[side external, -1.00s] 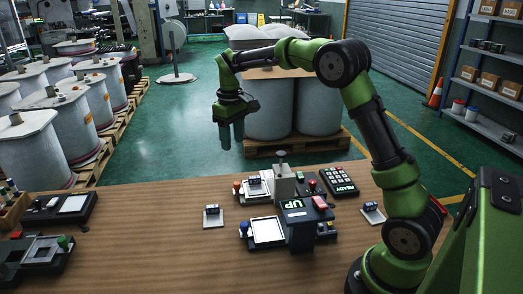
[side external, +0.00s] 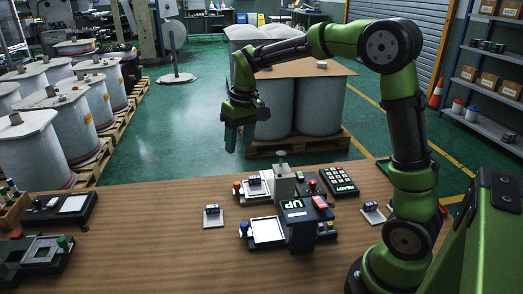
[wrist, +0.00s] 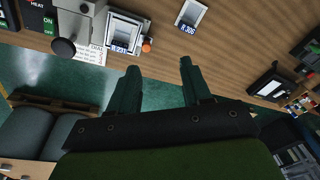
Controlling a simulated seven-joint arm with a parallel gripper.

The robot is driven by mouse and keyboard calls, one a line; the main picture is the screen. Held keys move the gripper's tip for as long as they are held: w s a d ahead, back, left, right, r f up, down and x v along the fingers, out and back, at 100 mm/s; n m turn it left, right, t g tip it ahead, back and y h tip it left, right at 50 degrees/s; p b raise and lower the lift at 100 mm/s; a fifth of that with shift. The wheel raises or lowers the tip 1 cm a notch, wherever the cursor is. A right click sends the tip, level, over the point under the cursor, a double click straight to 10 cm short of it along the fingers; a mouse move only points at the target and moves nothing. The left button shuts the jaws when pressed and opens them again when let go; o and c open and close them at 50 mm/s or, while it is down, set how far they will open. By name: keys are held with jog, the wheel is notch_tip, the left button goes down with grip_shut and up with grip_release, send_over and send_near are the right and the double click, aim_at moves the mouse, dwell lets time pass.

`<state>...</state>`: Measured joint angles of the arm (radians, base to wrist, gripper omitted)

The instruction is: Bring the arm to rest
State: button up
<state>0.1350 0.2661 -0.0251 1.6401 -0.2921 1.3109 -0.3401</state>
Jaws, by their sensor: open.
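My gripper (side external: 240,138) is raised above the far edge of the wooden table (side external: 160,235) in the side external view, fingers pointing down. In the wrist view my gripper (wrist: 158,75) shows two separated fingers with nothing between them. It is open and empty, and it touches nothing that I can see.
More devices (side external: 30,258) sit at the left. Large drums (side external: 318,105) stand on a pallet behind.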

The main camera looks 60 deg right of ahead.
jog(key=s+a+r+t, duration=0.1)
jog(key=s+a+t, duration=0.1)
jog(key=s, duration=0.4)
jog(key=s+a+r+m+t+y, duration=0.1)
jog(key=s+a, duration=0.3)
jog(key=s, duration=0.3)
jog(key=s+a+r+t, duration=0.2)
jog(key=s+a, duration=0.1)
jog(key=s, duration=0.3)
jog(key=shift+s+m+t+y, duration=0.3)
